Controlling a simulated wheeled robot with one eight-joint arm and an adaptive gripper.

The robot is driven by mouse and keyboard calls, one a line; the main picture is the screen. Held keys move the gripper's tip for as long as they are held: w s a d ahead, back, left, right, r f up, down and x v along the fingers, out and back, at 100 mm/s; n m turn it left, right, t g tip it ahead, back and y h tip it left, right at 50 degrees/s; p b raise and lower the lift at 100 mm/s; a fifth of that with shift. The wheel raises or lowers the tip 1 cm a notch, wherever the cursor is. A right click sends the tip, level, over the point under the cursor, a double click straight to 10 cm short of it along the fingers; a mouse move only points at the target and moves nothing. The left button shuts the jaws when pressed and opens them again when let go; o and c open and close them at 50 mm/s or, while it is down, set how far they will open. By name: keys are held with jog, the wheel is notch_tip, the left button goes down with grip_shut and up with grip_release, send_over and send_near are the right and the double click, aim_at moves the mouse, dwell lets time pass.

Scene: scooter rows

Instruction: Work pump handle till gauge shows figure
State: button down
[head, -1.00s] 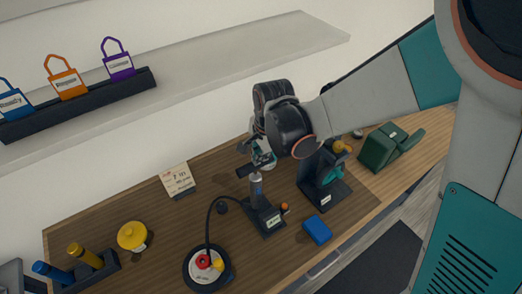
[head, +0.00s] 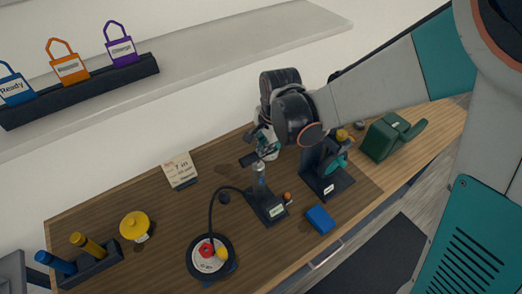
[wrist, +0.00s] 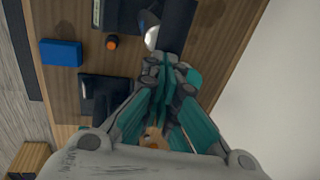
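The pump (head: 268,207) stands upright on the wooden bench with a labelled dark base. Its dark crossbar handle (head: 249,160) is at the top, above the barrel. A black hose runs from the pump to a round black-rimmed gauge (head: 196,264) with a pale face and red and yellow parts on it; its reading is too small to make out. My gripper (head: 264,142) is at the right end of the handle and hides part of it. In the wrist view my gripper's teal fingers (wrist: 166,72) look close together beside a dark bar; whether they clasp it is hidden.
A card (head: 180,170) with figures stands behind the gauge. A blue box (head: 320,219), a dark stand with a teal wheel (head: 334,164) and a green case (head: 386,138) are to the right. A yellow pot (head: 135,226) and a two-handled rack (head: 95,265) are left.

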notch_tip(320, 180, up, 11)
jog(key=s+d+p, duration=0.1)
jog(key=s+p, duration=0.1)
jog(key=p, duration=0.4)
jog(key=shift+f, duration=0.15)
jog(key=shift+w+d, duration=0.1)
jog(key=shift+d, duration=0.05)
